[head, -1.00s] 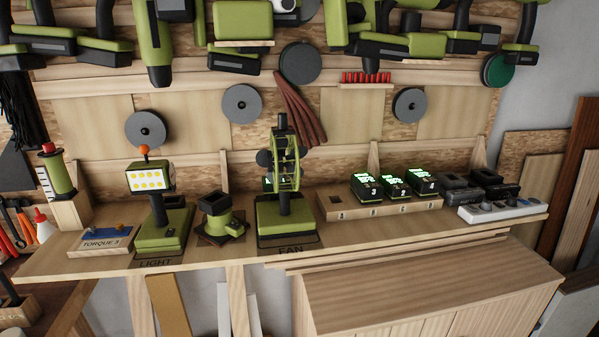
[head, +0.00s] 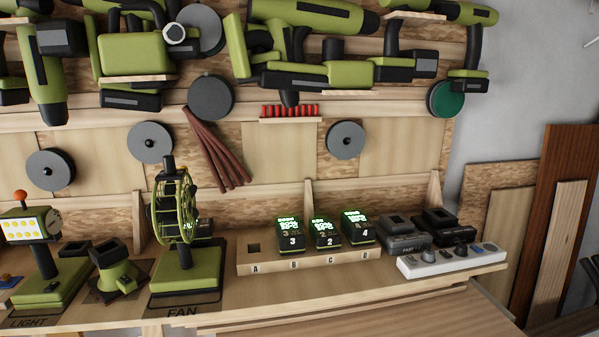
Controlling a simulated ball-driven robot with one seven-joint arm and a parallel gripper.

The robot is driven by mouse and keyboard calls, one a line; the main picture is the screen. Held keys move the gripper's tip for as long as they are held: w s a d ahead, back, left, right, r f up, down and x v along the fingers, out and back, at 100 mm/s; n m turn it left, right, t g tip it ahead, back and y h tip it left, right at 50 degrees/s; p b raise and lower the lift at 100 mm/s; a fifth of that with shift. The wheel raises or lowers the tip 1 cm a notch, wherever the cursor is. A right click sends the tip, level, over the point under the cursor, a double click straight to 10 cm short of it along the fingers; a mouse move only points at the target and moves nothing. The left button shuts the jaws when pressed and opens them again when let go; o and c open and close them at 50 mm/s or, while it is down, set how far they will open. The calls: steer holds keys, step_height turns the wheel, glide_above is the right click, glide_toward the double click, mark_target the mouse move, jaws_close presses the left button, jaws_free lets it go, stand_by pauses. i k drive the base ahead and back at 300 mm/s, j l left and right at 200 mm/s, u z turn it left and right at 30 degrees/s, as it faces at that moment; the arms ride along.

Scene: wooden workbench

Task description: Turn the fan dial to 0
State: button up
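The fan (head: 176,209) stands on the bench at the left, its round green cage turned nearly edge-on to me. Its green base (head: 178,279) sits on a dark mat with a "FAN" label (head: 183,312) at the bench's front edge. A dark block with a faint green glow shows just behind the cage. I cannot make out the fan's dial or its setting at this size. My gripper is not in view.
A work light (head: 28,230) stands at the far left, with a green tool (head: 118,270) between it and the fan. A wooden rack (head: 262,266) with lit batteries is right of the fan. A white strip with knobs (head: 452,260) is at the right end. Power tools hang above.

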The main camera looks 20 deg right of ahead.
mark_target(168, 160)
steer(key=i+j+z, duration=0.15)
steer(key=j+z, duration=0.3)
steer(key=i+j+z, duration=0.1)
steer(key=j+z, duration=0.15)
steer(key=z, duration=0.2)
steer(key=j+z, duration=0.4)
